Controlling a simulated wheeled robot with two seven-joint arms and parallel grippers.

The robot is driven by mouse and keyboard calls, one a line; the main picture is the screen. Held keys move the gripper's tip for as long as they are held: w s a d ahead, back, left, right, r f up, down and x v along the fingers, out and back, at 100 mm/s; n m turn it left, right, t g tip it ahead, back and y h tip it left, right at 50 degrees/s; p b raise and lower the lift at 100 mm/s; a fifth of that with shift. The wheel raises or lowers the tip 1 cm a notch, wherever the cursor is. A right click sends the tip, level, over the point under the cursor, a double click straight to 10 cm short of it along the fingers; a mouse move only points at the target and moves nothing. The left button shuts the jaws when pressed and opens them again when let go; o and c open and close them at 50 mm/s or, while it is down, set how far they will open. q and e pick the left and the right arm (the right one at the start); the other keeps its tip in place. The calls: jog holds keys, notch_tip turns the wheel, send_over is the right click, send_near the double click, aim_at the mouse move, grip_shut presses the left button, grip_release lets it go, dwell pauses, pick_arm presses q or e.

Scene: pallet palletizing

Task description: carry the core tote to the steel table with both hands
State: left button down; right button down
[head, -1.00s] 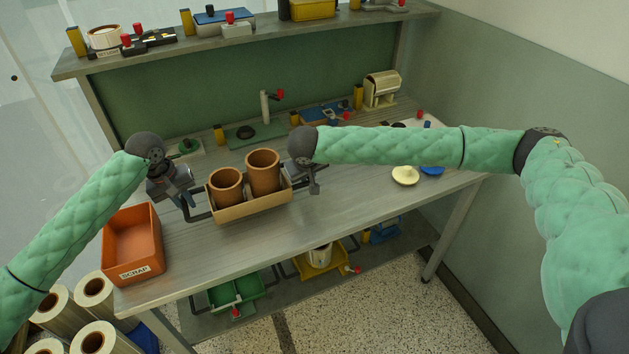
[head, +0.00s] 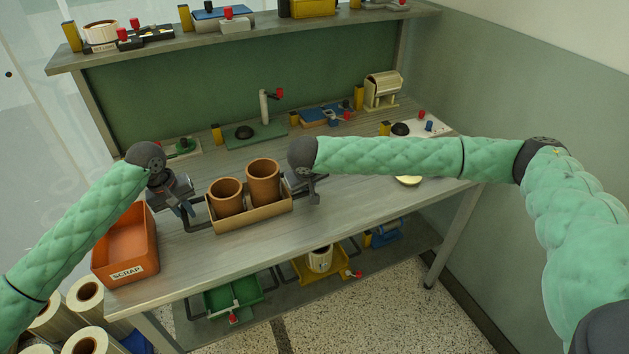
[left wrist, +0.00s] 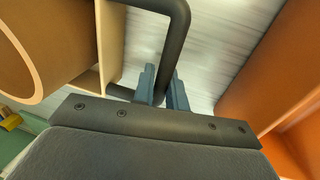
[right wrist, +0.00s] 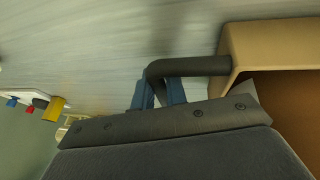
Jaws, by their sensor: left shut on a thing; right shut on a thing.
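The core tote (head: 254,216) is a tan open box holding two brown cylindrical cores (head: 263,182), with a dark bar handle at each end. It is over the front middle of the steel table (head: 330,212); I cannot tell whether it touches the top. My left gripper (head: 186,207) is shut on the tote's left handle, whose dark bar (left wrist: 179,50) passes between the fingers in the left wrist view. My right gripper (head: 312,192) is shut on the right handle; that bar (right wrist: 190,66) shows in the right wrist view, with the fingers partly hidden.
An orange SCRAP bin (head: 126,250) stands close left of my left gripper. A green fixture with a post (head: 264,110) is behind the tote. A pale yellow dish (head: 408,181) lies to the right, partly under my right arm. Green (head: 232,297) and yellow trays sit on the lower shelf.

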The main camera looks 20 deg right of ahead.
pick_arm(q)
jog(key=shift+f, duration=0.15)
pick_arm(e)
jog(key=shift+f, duration=0.15)
pick_arm(q)
jog(key=c, duration=1.4)
grip_release()
pick_arm(e)
jog(key=c, duration=1.4)
grip_release()
pick_arm(q)
notch_tip(320, 180, up, 12)
jog(key=a, duration=0.2)
jog(key=shift+a+f, duration=0.15)
pick_arm(e)
jog(key=v, duration=1.2)
pick_arm(q)
jog(key=shift+s, duration=0.1)
